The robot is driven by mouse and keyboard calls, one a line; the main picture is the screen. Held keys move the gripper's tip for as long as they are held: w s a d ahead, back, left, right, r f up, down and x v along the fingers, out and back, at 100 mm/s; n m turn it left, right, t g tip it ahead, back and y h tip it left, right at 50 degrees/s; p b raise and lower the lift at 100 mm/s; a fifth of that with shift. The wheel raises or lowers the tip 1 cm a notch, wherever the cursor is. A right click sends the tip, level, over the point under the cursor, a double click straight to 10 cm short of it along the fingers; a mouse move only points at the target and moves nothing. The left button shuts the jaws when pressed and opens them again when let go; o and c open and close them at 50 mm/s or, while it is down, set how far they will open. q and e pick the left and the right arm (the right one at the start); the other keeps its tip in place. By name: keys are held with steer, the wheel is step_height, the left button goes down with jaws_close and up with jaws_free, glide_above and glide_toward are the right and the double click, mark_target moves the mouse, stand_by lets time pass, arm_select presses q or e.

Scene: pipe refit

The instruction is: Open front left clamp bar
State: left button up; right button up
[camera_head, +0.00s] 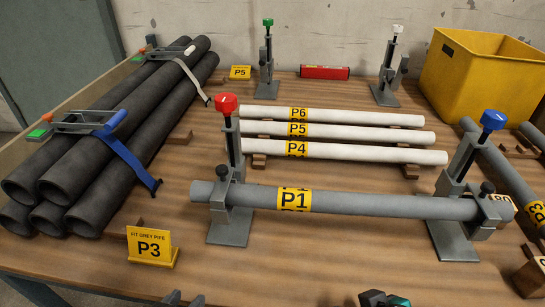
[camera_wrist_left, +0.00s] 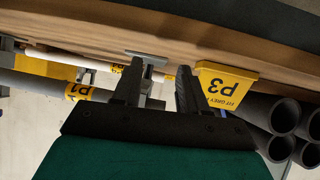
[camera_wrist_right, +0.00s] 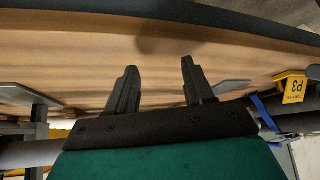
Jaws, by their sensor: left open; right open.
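The front left clamp (camera_head: 231,228) is grey with a red knob (camera_head: 226,103) on top and a small dark knob low on its left side. It stands around the left end of the grey pipe P1 (camera_head: 345,203), and its bar appears to lie across the pipe. My left gripper (camera_head: 185,299) shows only as fingertips at the bottom edge, in front of this clamp. In the left wrist view my left gripper (camera_wrist_left: 158,82) is open and empty, with the clamp beyond its fingers. My right gripper (camera_wrist_right: 158,70) is open and empty over bare table.
The front right clamp (camera_head: 453,240) with a blue knob holds P1's right end. White pipes (camera_head: 365,153) lie behind P1. The yellow P3 sign (camera_head: 151,247) stands left of the clamp, near strapped dark pipes (camera_head: 100,165). A yellow bin (camera_head: 480,85) is at back right.

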steer(key=w+a+t, duration=0.1)
steer(key=w+a+f+t+y, duration=0.1)
steer(key=w+a+t, duration=0.1)
steer(key=shift+w+a, duration=0.1)
steer(key=shift+w, duration=0.2)
steer(key=shift+w+a+r+t+y+p, duration=0.2)
steer(key=shift+r+t+p, duration=0.1)
steer(key=shift+r+p, duration=0.15)
steer(key=shift+w+a+r+t+y+p, duration=0.1)
steer(key=shift+r+t+y+p, duration=0.1)
steer(key=shift+r+t+p, duration=0.15)
arm_select(q)
steer(key=s+a+r+y+p, duration=0.1)
steer(key=s+a+r+p, duration=0.1)
steer(key=r+p, duration=1.1)
steer(key=a+p, duration=0.1)
steer(key=p, duration=0.3)
steer(key=shift+a+p, duration=0.35)
steer(key=shift+a, duration=0.05)
arm_select(e)
steer(key=s+d+r+h, duration=0.1)
steer(key=d+r, duration=0.3)
steer(key=r, duration=0.7)
steer(key=shift+s+r, duration=0.35)
steer(key=shift+s, duration=0.15)
steer(key=shift+c, duration=0.4)
